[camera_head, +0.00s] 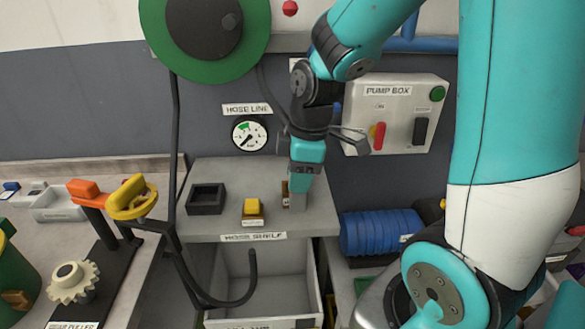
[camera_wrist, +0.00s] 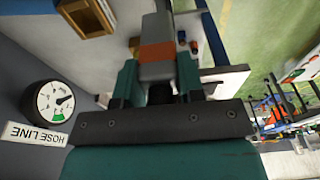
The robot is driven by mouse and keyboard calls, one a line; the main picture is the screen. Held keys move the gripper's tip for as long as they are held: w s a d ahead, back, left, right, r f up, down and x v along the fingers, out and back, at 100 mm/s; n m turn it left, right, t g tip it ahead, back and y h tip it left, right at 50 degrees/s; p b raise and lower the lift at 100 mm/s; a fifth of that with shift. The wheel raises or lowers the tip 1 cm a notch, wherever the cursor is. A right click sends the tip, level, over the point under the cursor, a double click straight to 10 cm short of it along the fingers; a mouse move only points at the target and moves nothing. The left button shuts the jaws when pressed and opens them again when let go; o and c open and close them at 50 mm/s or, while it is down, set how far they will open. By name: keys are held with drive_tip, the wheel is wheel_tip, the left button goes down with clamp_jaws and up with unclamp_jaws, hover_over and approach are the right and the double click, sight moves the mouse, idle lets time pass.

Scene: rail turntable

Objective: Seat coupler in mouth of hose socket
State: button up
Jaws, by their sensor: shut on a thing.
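My gripper (camera_head: 299,188) points down over the right side of the grey hose shelf (camera_head: 320,221). In the wrist view its two teal fingers (camera_wrist: 157,78) are shut on a grey piece with an orange band, which I take to be the coupler (camera_wrist: 157,50). In the head view the held piece is mostly hidden by the gripper, and I cannot tell whether its lower end touches the shelf. I cannot pick out the hose socket's mouth with certainty in either view.
A black square open holder (camera_head: 206,198) and a yellow block (camera_head: 252,211) stand left of my gripper on the shelf. The gauge (camera_head: 250,134) and pump box (camera_head: 396,112) are on the wall behind. A black hose (camera_head: 174,150) hangs at the shelf's left. A blue ribbed roll (camera_head: 378,232) lies right.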

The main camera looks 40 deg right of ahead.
drive_tip(key=w+d+p, duration=0.3)
drive_tip(key=w+d, duration=0.3)
drive_tip(key=w, duration=0.3)
drive_tip(key=shift+d+f+p, duration=0.1)
drive_tip(key=shift+f+p, duration=0.35)
drive_tip(key=shift+f, duration=3.05)
drive_tip(key=shift+f, duration=0.1)
drive_tip(key=shift+f, duration=0.15)
drive_tip(key=o, duration=1.1)
